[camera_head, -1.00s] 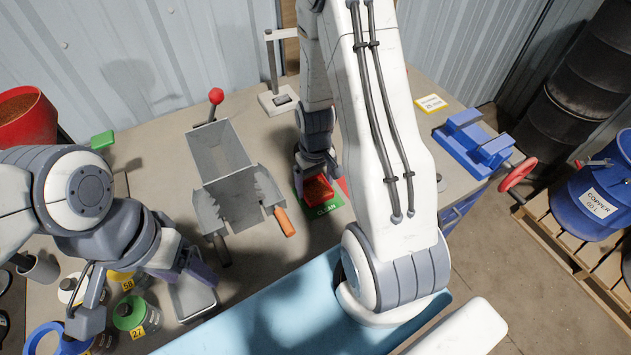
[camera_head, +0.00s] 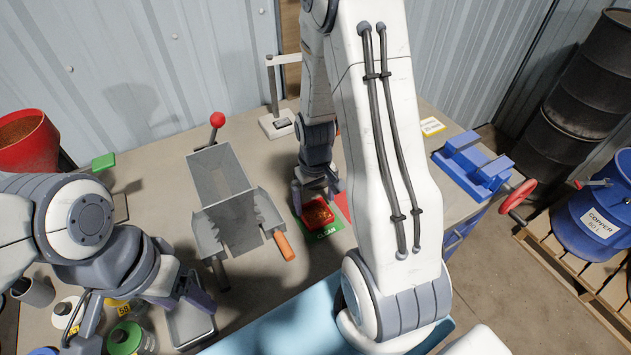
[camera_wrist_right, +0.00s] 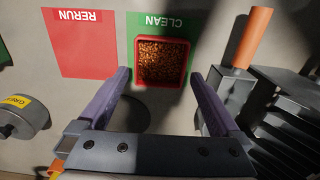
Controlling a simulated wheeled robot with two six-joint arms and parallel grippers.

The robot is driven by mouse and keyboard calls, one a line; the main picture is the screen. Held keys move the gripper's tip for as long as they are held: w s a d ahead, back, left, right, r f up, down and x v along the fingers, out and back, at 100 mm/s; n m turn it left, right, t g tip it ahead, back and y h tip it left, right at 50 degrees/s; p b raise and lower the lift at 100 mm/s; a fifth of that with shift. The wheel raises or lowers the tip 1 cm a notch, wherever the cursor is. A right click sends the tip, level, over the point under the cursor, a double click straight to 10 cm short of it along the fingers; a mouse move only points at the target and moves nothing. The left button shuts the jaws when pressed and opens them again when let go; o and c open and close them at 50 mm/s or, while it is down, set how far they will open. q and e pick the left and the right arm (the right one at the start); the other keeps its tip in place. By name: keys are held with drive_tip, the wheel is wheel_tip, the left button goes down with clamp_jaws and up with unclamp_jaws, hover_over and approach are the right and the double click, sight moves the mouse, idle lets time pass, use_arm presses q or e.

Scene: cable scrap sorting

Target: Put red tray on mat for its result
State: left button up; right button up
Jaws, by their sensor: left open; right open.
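The small red tray (camera_head: 318,212), filled with copper-coloured granules, rests on the green CLEAN mat (camera_head: 325,233). In the right wrist view the tray (camera_wrist_right: 137,66) sits inside the lower part of the green mat (camera_wrist_right: 181,22), the lettering clear of it. My right gripper (camera_head: 316,187) is open and empty just behind the tray; in the wrist view its fingers (camera_wrist_right: 160,76) are spread to either side of the tray's near end, apart from it. My left gripper (camera_head: 142,312) is open above the jars at the front left. Its jaws are partly hidden.
The red RERUN mat (camera_wrist_right: 85,48) lies beside the green one and is empty. A grey metal hopper machine (camera_head: 235,215) with an orange handle (camera_head: 284,245) stands close to the left of the tray. A blue vise (camera_head: 472,163) is at the right. A metal pan (camera_head: 188,325) lies front left.

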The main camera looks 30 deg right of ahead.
sight(315, 213)
wheel_tip(315, 213, up, 9)
drive_tip(key=s+a+r+n, duration=0.2)
drive_tip(key=a, duration=0.4)
drive_tip(key=s+a+r+n, duration=0.1)
drive_tip(key=s+a+r, duration=0.15)
drive_tip(key=a, duration=0.45)
drive_tip(key=s+a+r+n+y, duration=0.1)
drive_tip(key=s+a+r+n, duration=0.2)
drive_tip(key=s+a+n, duration=0.2)
drive_tip(key=s+a, duration=0.3)
drive_tip(key=s, duration=0.3)
drive_tip(key=shift+s+a+r, duration=0.3)
drive_tip(key=shift+s+r, duration=0.05)
drive_tip(key=shift+r, duration=0.05)
